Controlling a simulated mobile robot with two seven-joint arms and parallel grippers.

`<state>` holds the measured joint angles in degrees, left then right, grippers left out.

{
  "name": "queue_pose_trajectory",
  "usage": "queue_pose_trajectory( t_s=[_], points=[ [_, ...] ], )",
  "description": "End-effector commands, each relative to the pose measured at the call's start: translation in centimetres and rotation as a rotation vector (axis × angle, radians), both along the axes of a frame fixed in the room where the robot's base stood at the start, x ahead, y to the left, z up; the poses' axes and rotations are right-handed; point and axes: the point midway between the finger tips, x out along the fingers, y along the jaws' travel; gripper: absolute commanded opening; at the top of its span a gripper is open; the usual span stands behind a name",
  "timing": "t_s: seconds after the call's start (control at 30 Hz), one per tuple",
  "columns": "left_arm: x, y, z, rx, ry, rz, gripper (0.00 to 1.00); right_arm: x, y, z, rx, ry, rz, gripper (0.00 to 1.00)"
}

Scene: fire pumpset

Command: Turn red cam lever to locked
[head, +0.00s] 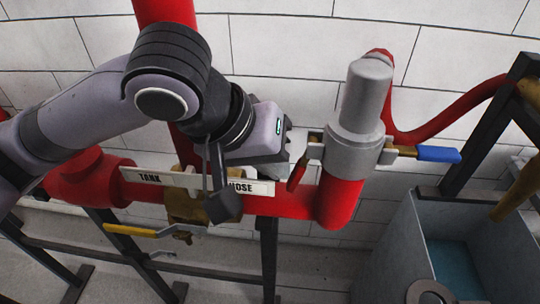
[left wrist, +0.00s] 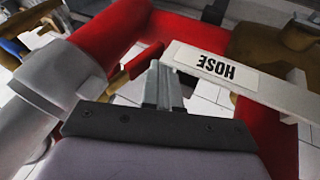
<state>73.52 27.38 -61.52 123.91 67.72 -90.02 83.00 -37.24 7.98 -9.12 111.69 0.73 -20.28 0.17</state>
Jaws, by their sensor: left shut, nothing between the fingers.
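The red cam lever (head: 297,174) hangs down on the left side of the grey hose coupling (head: 353,150), slanting slightly. The blue cam lever (head: 438,154) sticks out to the right side of the same coupling. My left gripper (head: 294,146) is shut and empty, just left of the coupling, close to the red lever's upper end. In the left wrist view my closed fingers (left wrist: 160,85) point toward the red lever (left wrist: 145,60), and the grey coupling (left wrist: 60,75) is at left. I cannot tell whether the fingers touch the lever. My right gripper is not in view.
A white sign (head: 150,177) reading TANK and HOSE runs along the red pipe (head: 285,203) below my left wrist. A yellow-handled valve lever (head: 130,231) is below it. A blue-grey tank (head: 395,245) stands at right. A red hose (head: 450,118) runs behind the coupling.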

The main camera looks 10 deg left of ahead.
Motion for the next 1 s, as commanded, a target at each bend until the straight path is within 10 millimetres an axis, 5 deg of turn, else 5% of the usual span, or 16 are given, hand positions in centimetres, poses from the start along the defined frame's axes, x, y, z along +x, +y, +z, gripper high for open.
queue_pose_trajectory(
  t_s=[0.6,1.0],
  points=[
    [-0.1,-1.4,-0.8,-0.261,0.003,-0.002,0.00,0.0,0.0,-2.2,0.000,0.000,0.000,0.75],
    [-0.2,-1.6,-0.6,-0.269,0.003,-0.007,0.00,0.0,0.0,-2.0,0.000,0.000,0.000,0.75]
  ],
)
